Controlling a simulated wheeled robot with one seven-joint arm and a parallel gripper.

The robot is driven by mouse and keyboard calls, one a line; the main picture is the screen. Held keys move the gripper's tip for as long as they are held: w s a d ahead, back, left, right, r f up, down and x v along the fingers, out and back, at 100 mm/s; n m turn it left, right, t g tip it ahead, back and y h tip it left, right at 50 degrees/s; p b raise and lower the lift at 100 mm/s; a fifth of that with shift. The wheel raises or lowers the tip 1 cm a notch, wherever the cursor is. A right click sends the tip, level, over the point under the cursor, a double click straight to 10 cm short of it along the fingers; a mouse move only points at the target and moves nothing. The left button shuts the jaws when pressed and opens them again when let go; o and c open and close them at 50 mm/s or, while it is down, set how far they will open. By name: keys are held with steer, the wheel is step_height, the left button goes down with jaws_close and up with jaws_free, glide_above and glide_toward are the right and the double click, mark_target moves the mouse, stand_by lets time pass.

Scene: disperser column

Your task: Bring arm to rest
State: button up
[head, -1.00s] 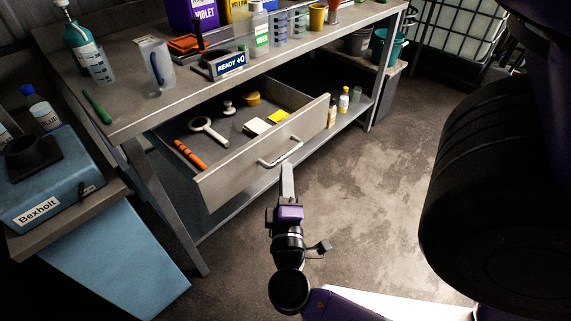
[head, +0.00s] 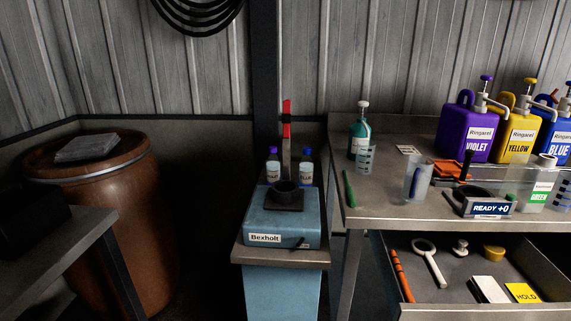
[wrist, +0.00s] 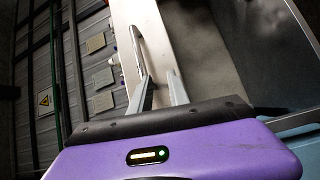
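My gripper (wrist: 160,83) shows in the wrist view with its two fingers apart and nothing seen held between them. A metal drawer handle (wrist: 137,50) on the pale drawer front (wrist: 160,40) lies just beyond the fingertips, with its near end by the left fingertip. I cannot tell if they touch. The arm and gripper are outside the head view. The open drawer (head: 455,272) holds a white ring-headed tool (head: 430,260), an orange rod (head: 401,275), a yellow HOLD block (head: 523,292) and a few small items.
The workbench (head: 390,210) carries violet (head: 468,130) and yellow (head: 518,132) jugs, a clear jug (head: 417,180) and a READY sign (head: 490,208). A blue Bexholt machine (head: 285,225) stands left of it. A brown barrel (head: 110,220) is further left.

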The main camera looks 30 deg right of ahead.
steer(key=w+a+f+n+t+y+p, duration=0.2)
steer(key=w+a+f+t+y, duration=0.25)
steer(key=a+y, duration=0.25)
steer(key=s+a+r+t+y+p, duration=0.1)
steer(key=a+r+y, duration=0.15)
steer(key=a, duration=0.25)
steer(key=a+r+t+y+p, duration=0.2)
steer(key=a+y, duration=0.1)
steer(key=a, duration=0.3)
steer(key=s+a+r+m+y+p, duration=0.2)
steer(key=s+a+r+p, duration=0.1)
steer(key=s+r, duration=0.2)
steer(key=s+a+r+m+y+p, duration=0.2)
steer(key=s+a+r+y+p, duration=0.1)
steer(key=s+r, duration=0.3)
steer(key=shift+s+r+t, duration=0.2)
steer(key=shift+r+t, duration=0.25)
steer(key=shift+r, duration=0.5)
